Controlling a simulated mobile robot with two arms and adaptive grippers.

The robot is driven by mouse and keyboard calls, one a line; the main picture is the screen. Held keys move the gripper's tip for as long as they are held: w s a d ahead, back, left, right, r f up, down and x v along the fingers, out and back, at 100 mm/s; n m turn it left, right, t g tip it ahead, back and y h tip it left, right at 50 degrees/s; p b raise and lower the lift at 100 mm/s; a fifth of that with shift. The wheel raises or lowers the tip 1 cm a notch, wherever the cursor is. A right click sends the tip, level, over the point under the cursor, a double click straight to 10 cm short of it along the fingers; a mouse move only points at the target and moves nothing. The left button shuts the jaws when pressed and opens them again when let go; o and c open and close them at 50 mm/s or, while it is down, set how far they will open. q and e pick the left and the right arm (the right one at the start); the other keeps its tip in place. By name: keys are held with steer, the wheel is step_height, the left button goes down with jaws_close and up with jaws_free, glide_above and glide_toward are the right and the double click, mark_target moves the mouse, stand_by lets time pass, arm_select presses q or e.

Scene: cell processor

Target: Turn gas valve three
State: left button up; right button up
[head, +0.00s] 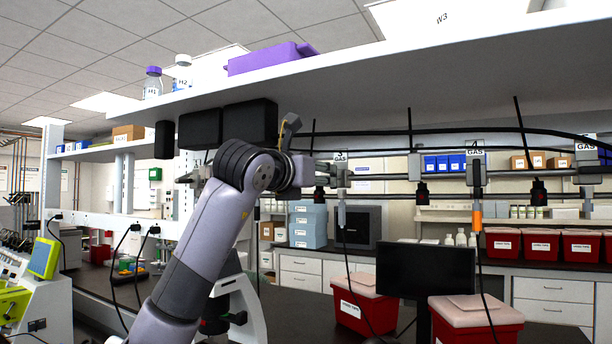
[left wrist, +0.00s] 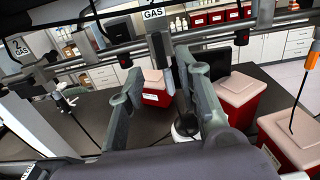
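The gas 3 label (head: 340,156) is on the rail under the shelf in the head view, with gas valve three (head: 341,182) hanging below it. In the left wrist view a GAS label (left wrist: 154,14) tops a grey valve (left wrist: 161,48) with a dark hose below. My left gripper (head: 318,172) reaches up to just left of valve three, partly hidden by its own wrist. In the left wrist view the left gripper (left wrist: 160,63) is open, one finger on each side of the valve and hose. I cannot tell whether either finger touches. My right gripper is not in view.
The gas 4 valve (head: 477,178), with an orange part, hangs to the right. Black cables run along the rail under the white shelf (head: 420,75). Below are a monitor (head: 430,272), red bins (head: 365,312) and a dark bench. A microscope (head: 240,305) stands behind my arm.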

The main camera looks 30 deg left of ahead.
arm_select(q)
steer(key=s, duration=0.5)
steer(key=shift+d, duration=0.15)
